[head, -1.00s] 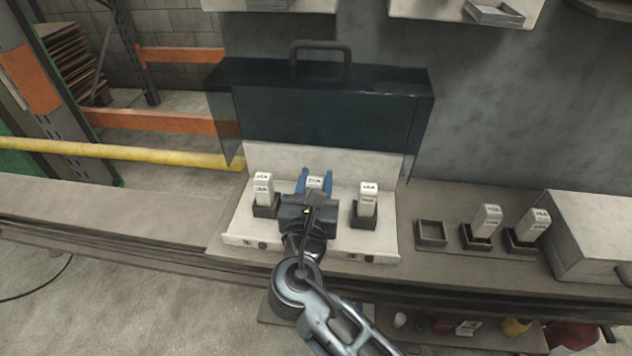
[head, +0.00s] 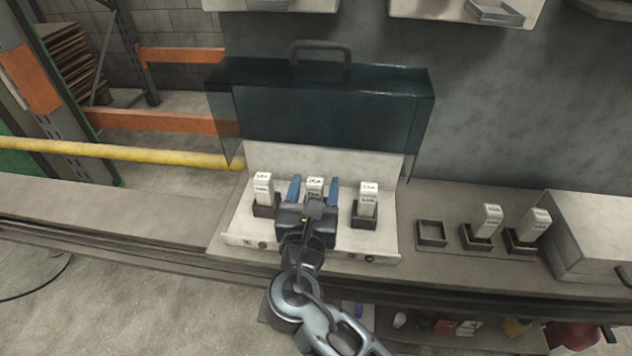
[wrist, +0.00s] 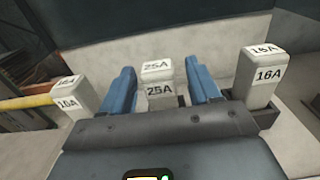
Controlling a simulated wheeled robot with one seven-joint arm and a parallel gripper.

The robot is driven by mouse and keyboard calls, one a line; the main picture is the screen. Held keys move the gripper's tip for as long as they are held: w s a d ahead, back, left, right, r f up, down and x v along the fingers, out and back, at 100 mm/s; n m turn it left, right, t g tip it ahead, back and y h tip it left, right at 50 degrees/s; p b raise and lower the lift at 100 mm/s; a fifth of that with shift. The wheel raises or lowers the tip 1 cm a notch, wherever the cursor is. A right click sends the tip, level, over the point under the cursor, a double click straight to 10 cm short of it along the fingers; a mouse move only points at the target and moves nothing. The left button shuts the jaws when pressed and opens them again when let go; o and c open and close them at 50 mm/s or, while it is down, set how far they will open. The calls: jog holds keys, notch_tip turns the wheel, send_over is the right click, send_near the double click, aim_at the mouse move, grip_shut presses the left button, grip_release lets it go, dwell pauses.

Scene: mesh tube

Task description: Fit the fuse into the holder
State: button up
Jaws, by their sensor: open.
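A white fuse marked 25A (wrist: 158,84) stands upright in the middle position of the white holder panel (head: 240,222), and it also shows in the head view (head: 314,186). My gripper (head: 313,190) is open, with one blue finger on each side of this fuse. In the wrist view the fingers (wrist: 162,90) stand apart from the fuse, with a gap on both sides. A left fuse (head: 263,187) and a right fuse (head: 368,195) stand in dark sockets on the same panel. The right one is marked 16A (wrist: 262,72). The middle socket is mostly hidden by my gripper.
A dark see-through cover with a handle (head: 320,105) stands raised behind the panel. A pale box (head: 600,235) stands at far right. The bench left of the panel is clear.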

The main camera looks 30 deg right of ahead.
jog(key=v, duration=1)
jog(key=shift+s, duration=0.1)
